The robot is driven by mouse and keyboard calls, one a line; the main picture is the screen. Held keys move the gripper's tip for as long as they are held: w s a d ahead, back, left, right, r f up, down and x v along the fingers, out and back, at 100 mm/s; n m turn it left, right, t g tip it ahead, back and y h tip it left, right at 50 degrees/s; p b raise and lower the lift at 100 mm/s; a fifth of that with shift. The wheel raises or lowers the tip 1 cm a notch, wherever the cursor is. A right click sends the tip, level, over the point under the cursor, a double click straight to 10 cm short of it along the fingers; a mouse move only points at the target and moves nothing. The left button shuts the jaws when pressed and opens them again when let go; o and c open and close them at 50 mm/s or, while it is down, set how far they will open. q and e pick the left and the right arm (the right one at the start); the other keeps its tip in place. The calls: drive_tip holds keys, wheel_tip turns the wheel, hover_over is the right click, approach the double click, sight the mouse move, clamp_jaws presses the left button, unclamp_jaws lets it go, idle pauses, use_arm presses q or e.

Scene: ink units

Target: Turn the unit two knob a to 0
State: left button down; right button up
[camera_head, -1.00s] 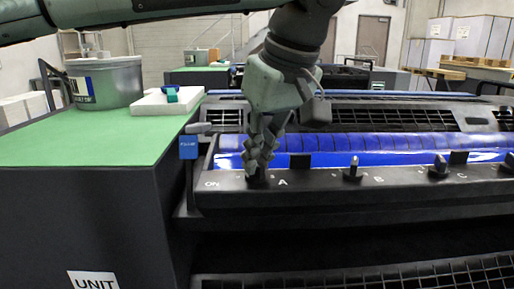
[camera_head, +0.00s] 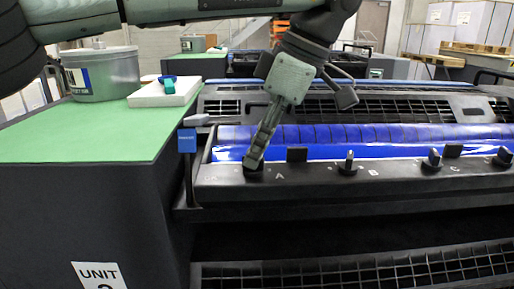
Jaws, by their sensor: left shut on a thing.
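The unit two knob A (camera_head: 254,173) is a small black knob at the left end of the black front rail, just left of the letter A. My left gripper (camera_head: 253,161) comes down on it from above, leaning so its wrist is up and to the right. Its fingers look closed together in line and are shut on the knob, covering most of it. The knob's pointer and its exact reading are hidden. The UNIT sign (camera_head: 99,275) is on the dark cabinet at lower left, its number partly cut off. My right gripper is not in view.
More knobs stand along the rail, one by B (camera_head: 349,163) and one before C (camera_head: 432,160). A blue roller (camera_head: 400,135) lies behind them. A lever with a blue tag (camera_head: 187,141) stands left.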

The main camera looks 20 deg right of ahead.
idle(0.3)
use_arm(q)
drive_tip(key=c, duration=1.6)
unclamp_jaws()
drive_tip(key=v, duration=0.7)
drive_tip(key=shift+r, duration=0.3)
